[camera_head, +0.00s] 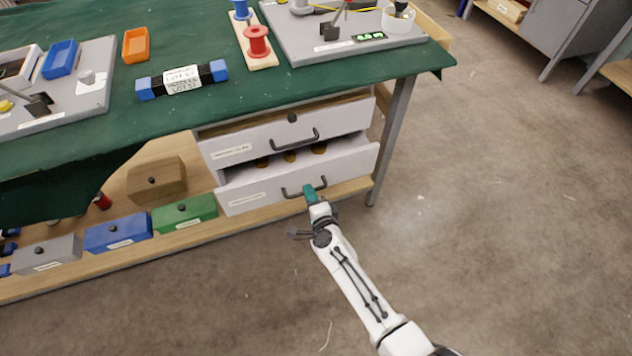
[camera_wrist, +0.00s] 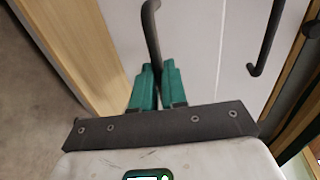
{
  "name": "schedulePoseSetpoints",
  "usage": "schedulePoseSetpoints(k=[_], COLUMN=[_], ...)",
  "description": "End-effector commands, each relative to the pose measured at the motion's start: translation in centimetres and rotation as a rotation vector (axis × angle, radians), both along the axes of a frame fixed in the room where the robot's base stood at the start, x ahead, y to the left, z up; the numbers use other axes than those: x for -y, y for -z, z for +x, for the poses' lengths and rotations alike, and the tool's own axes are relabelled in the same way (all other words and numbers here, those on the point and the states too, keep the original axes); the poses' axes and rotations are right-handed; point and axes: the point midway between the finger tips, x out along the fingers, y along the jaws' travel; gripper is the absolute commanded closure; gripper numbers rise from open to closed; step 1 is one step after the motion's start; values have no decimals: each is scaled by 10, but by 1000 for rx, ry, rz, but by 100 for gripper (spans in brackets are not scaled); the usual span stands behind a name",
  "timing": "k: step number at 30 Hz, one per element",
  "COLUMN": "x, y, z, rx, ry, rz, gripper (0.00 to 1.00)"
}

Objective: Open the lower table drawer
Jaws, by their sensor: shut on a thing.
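The lower table drawer (camera_head: 240,194) has a white front with a label and a dark bar handle. In the head view it stands pulled out a little, and its inside shows with several brass-coloured round things (camera_head: 290,156) in it. My gripper (camera_head: 309,191) is at the right part of the lower handle (camera_head: 290,192). In the wrist view the green fingers (camera_wrist: 155,88) are shut on the dark lower handle (camera_wrist: 151,30). The upper drawer (camera_head: 222,150) is above, with its own dark handle (camera_head: 295,139).
The table (camera_head: 420,65) has a green cloth and a grey leg (camera_head: 393,140) right of the drawers. Green (camera_head: 184,213), blue (camera_head: 118,232) and grey (camera_head: 47,254) bins stand on the lower shelf at left. The floor in front is clear.

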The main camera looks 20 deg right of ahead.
Motion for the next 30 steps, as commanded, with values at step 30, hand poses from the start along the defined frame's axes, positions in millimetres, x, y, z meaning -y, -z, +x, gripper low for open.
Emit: schedulePoseSetpoints(k=[30], x=[-9], y=[1], z=[-235], rx=[-4], ry=[-1], rz=[1], gripper=[100])
